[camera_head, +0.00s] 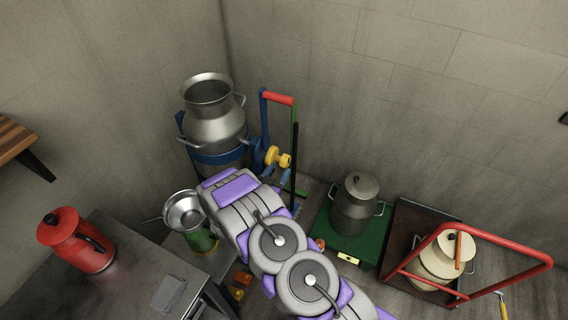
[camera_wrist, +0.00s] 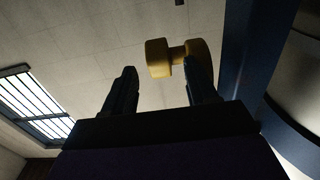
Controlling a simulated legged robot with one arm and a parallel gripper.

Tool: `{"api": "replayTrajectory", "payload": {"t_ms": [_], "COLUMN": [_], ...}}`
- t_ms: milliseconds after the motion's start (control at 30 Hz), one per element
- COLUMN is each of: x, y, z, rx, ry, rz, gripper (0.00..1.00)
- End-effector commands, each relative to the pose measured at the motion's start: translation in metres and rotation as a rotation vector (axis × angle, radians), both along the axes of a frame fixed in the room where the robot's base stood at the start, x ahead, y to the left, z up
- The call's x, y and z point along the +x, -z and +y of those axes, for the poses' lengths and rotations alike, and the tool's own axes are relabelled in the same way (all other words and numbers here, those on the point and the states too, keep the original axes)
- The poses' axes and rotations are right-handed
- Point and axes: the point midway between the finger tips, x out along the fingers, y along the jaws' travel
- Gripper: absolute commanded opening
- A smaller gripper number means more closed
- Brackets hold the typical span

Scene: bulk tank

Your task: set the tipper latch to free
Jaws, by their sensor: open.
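A steel milk can (camera_head: 215,125) sits upright in the blue tipper cradle (camera_head: 222,157) against the back wall. A yellow knobbed part (camera_head: 277,157), which looks like the latch, is on the cradle's right side. In the wrist view the yellow part (camera_wrist: 158,57) shows just past my fingertips, its right end partly hidden behind the right finger. My gripper (camera_wrist: 161,75) is open with nothing clearly between its fingers. In the head view my gripper (camera_head: 277,175) is just below the yellow part; I cannot tell whether they touch.
A blue upright with a red-gripped bar (camera_head: 278,98) stands behind the yellow part. A steel funnel (camera_head: 185,211) is left of my arm, with a red jug (camera_head: 75,240) on the grey bench (camera_head: 135,270). Another can (camera_head: 356,205) and a red-handled trolley (camera_head: 480,240) stand right.

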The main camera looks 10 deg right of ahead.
Motion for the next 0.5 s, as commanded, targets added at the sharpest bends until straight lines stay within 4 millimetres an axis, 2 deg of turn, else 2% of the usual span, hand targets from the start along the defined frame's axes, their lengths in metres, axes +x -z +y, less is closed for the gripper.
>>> {"api": "replayTrajectory", "payload": {"t_ms": [100,300,500], "x": [0.016,0.036,0.045], "y": [0.002,0.001,0.000], "z": [-0.013,-0.027,-0.032], "rx": [0.000,-0.002,-0.003], "ry": [0.003,0.001,0.000], "rz": [0.000,-0.001,-0.001], "gripper": [0.57,0.57,0.57]}}
